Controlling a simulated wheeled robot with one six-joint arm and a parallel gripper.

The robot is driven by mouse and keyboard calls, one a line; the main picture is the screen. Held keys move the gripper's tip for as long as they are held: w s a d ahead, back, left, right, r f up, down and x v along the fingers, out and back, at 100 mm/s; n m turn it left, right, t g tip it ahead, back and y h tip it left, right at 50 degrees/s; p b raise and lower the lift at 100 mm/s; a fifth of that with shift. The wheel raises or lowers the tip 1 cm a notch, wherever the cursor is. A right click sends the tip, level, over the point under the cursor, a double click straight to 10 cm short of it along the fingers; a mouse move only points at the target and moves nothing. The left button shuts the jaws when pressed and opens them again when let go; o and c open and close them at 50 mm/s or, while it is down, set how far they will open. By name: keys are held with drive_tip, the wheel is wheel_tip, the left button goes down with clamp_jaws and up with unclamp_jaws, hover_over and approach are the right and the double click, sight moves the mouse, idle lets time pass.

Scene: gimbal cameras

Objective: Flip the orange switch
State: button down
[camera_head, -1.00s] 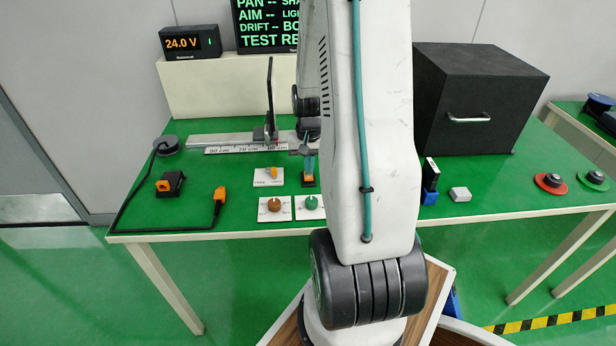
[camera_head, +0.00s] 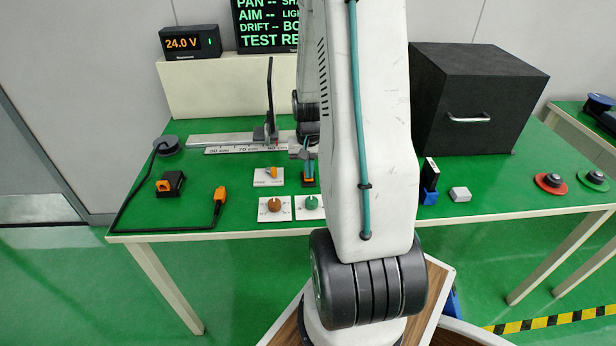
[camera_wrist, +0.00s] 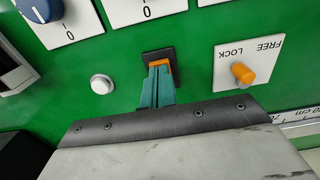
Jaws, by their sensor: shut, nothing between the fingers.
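The orange switch (camera_wrist: 160,63) is a small orange rocker in a black base in the wrist view. In the head view it shows small beside my arm (camera_head: 308,181). My gripper (camera_wrist: 158,69) has teal fingers, shut with nothing between them. The fingertips are right at the orange switch and cover part of it. They look to be touching it, but I cannot be sure of contact. In the head view the fingers (camera_head: 308,170) come down just over the switch. Which way the rocker is tilted is hard to tell.
A white FREE/LOCK plate (camera_wrist: 227,52) with an orange knob (camera_wrist: 243,73) sits close beside the switch. A round white button (camera_wrist: 102,84) is on the other side. Dial plates (camera_head: 275,216) lie nearer the table's front edge. A black box (camera_head: 470,100) stands at right.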

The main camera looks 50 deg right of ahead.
drive_tip(key=shift+f, duration=0.3)
drive_tip(key=shift+r, duration=3.55)
drive_tip(key=shift+s+a, duration=0.25)
drive_tip(key=shift+s, duration=0.05)
drive_tip(key=s+a+r+n, duration=0.3)
drive_tip(key=a+r, duration=0.3)
drive_tip(key=a, duration=0.4)
drive_tip(key=s+a+r+n+t, duration=0.1)
drive_tip(key=s+a+r+n, duration=0.2)
drive_tip(key=a, duration=0.7)
drive_tip(key=s+a+r+n, duration=0.4)
drive_tip(key=s+a+r, duration=0.2)
drive_tip(key=a+r, duration=0.4)
drive_tip(key=shift+r, duration=0.55)
